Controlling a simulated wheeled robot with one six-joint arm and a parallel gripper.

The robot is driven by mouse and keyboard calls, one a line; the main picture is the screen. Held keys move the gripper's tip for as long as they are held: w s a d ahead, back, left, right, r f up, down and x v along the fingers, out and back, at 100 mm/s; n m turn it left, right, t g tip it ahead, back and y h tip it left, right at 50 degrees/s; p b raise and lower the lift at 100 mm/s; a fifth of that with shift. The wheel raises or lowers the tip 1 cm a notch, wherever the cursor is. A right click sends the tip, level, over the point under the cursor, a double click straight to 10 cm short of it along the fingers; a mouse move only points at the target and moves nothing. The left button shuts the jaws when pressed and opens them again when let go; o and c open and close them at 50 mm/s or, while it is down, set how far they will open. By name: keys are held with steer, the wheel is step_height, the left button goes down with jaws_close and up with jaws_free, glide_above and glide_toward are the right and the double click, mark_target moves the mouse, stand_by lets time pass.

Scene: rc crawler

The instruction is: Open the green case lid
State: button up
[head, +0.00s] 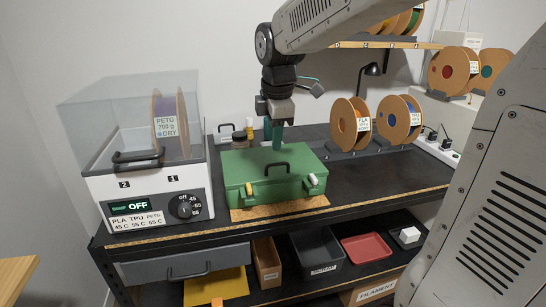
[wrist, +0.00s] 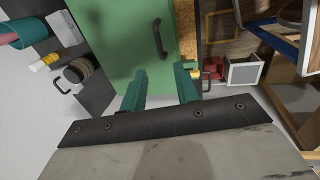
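The green case (head: 268,192) sits on the dark bench top with its lid (head: 245,162) down. A black handle (head: 277,168) is on the lid; it also shows in the wrist view (wrist: 161,38). My gripper (head: 276,138) points down above the rear part of the lid. In the wrist view its two teal fingers (wrist: 160,84) are apart with nothing between them. The lid lies beyond them; I cannot tell whether they touch it.
A filament dryer (head: 150,190) with a clear cover stands close left of the case. Spools (head: 343,124) stand on a rack at the right. Small bottles (head: 249,128) are behind the case. A wooden board (head: 280,208) shows at the case's front. Trays (head: 318,250) sit below.

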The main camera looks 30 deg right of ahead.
glide_above(273, 176)
step_height(273, 176, down, 7)
steer(key=shift+d+r, duration=0.1)
jaws_close()
